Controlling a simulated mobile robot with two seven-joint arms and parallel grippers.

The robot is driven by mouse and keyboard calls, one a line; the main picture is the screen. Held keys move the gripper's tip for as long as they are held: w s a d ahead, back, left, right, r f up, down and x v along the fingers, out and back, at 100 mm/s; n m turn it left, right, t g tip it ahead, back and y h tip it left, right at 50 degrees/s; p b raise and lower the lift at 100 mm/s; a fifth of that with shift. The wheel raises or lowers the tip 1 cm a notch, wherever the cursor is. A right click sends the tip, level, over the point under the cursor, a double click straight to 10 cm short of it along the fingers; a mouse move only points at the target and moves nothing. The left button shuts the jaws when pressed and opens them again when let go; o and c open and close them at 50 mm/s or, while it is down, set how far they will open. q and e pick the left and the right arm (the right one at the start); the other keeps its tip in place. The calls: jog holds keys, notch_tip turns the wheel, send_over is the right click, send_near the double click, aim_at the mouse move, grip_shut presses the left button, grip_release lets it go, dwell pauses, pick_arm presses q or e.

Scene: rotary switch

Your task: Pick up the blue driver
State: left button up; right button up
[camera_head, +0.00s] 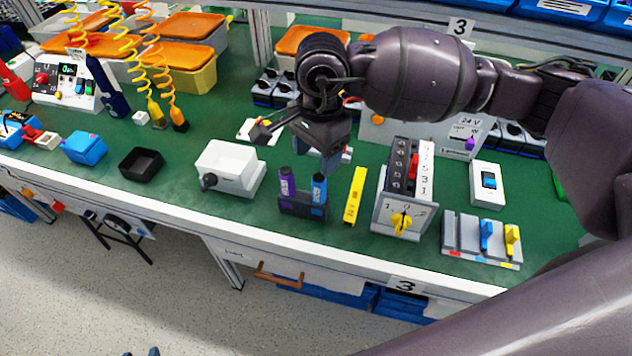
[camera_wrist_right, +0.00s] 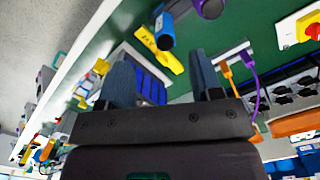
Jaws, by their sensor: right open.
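The blue driver (camera_head: 319,188) stands upright in a dark holder (camera_head: 302,209), right of a purple driver (camera_head: 287,184). My right gripper (camera_head: 328,168) is open and empty, just above and behind the drivers, pointing down. In the right wrist view, the blue driver (camera_wrist_right: 165,32) shows beyond the open fingers (camera_wrist_right: 162,65), apart from them. The purple driver (camera_wrist_right: 209,8) is cut off at the top there. I cannot tell the exact gap between fingers and driver. My left gripper is not seen.
A yellow bar (camera_head: 355,195) and a rotary switch box (camera_head: 401,218) with a yellow knob stand right of the holder. A white box (camera_head: 230,168) with a black knob is to its left. The bench's front edge runs close in front.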

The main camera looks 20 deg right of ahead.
aim_at(317, 178)
jog(key=shift+w+d+r+h, duration=0.1)
jog(key=shift+w+d+h, duration=0.2)
jog(key=shift+w+d, duration=0.1)
jog(key=shift+f, duration=0.3)
notch_tip(317, 178, down, 4)
jog(key=shift+r, duration=0.2)
jog(key=shift+s+a+f+b, duration=0.1)
jog(key=shift+a+f+b, duration=0.05)
jog(key=shift+f, duration=1.45)
jog(key=shift+a+f+b, duration=0.1)
jog(key=shift+f+b, duration=0.05)
jog(key=shift+f, duration=1.4)
jog(key=c, duration=1)
notch_tip(317, 178, up, 20)
jog(key=p, duration=0.1)
